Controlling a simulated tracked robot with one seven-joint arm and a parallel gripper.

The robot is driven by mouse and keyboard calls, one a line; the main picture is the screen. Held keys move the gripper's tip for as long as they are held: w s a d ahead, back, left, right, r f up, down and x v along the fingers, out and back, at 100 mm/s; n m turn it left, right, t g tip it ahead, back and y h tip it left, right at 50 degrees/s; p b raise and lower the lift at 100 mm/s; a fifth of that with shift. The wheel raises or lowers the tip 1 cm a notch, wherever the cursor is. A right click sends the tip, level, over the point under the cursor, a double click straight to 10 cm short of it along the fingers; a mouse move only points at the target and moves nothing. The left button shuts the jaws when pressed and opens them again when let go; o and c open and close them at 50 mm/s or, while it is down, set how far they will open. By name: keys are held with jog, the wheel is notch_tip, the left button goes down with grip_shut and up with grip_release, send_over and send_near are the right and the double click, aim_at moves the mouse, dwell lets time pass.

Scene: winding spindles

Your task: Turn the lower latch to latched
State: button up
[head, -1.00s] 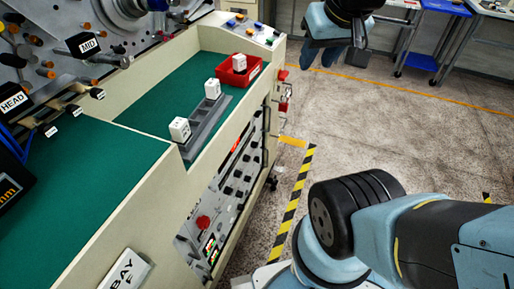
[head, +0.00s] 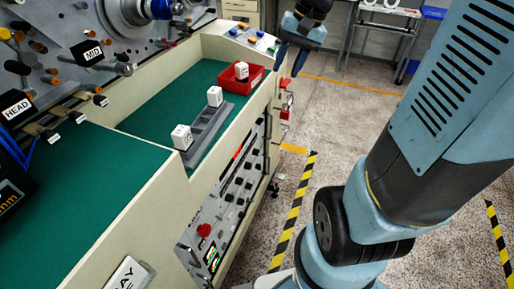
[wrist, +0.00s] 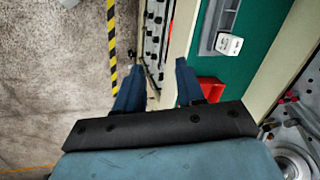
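Two small red fittings sit one above the other on the end of the cream machine in the head view. The lower red fitting (head: 285,114) looks like the lower latch, but it is too small to tell how it is turned. The upper red fitting (head: 286,84) is just above it. The latch cannot be made out clearly in the wrist view.
The machine's green bench (head: 135,106) carries a grey rack (head: 208,132) with white blocks and a red bin (head: 240,86). A control panel (head: 226,194) lies on its side. Worktables stand behind.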

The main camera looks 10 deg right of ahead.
jog(key=w+d+f+m+y, duration=0.2)
jog(key=w+f+m+y, duration=0.1)
jog(key=w+f, duration=0.55)
jog(key=w+d+f+m+y, duration=0.3)
jog(key=w+f+y, duration=0.15)
jog(key=f, duration=0.75)
jog(key=w+d+f+m+y, duration=0.2)
jog(key=w+f+m+y, duration=0.1)
jog(key=w+f, duration=0.6)
jog(key=m+t, duration=1)
jog(key=m, duration=0.3)
send_near(258, 167)
jog(key=x, duration=0.7)
jog(key=shift+w+y, duration=0.35)
jog(key=shift+y, duration=0.1)
jog(key=shift+r, duration=0.15)
jog(key=shift+c, duration=0.2)
grip_shut()
